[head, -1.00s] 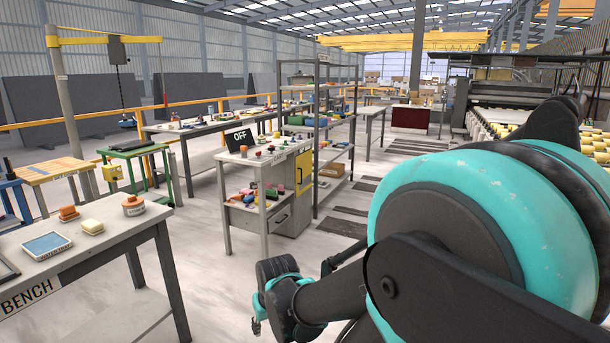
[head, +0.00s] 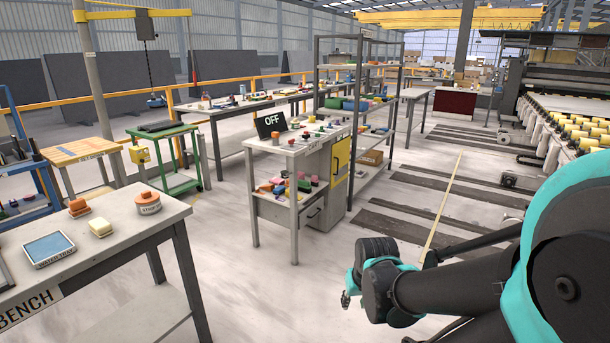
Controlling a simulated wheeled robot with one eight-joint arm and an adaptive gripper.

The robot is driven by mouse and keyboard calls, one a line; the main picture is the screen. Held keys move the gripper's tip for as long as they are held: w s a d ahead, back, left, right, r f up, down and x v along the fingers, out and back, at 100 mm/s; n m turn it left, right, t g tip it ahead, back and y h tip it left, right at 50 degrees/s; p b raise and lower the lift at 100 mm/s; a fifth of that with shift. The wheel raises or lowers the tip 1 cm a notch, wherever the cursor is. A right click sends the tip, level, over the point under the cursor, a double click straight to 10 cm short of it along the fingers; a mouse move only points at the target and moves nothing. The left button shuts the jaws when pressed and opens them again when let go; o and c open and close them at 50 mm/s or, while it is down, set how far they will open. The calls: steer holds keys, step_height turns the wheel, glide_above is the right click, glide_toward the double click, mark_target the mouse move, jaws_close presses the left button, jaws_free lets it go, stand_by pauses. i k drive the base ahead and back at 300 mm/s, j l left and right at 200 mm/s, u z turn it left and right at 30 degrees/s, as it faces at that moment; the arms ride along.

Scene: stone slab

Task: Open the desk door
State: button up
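The desk (head: 262,203) is a pale grey unit in the middle of the head view, with an OFF sign on top. Its yellow door (head: 340,162) is on the right end and looks shut, with a small dark mark on it. A drawer with a dark handle (head: 313,212) sits at the front. The end of my arm is at the lower right, in front of the desk and apart from it. A small part of my gripper (head: 346,299) seems to show there; its fingers are too small to make out.
A workbench (head: 120,236) with small items stands at the near left. A tall metal shelf rack (head: 352,200) is just behind and right of the desk. Floor between the bench and the desk is clear. Dark strips (head: 415,233) lie on the floor at right.

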mark_target(341, 150)
steer(key=i+l+z, duration=0.1)
steer(key=i+z, duration=0.35)
steer(key=i, duration=1.5)
steer(key=i+u, duration=0.1)
steer(key=i, duration=0.45)
steer(key=i+l+u, duration=0.15)
steer(key=i, duration=0.35)
steer(key=i+l+u, duration=0.1)
steer(key=i, duration=0.45)
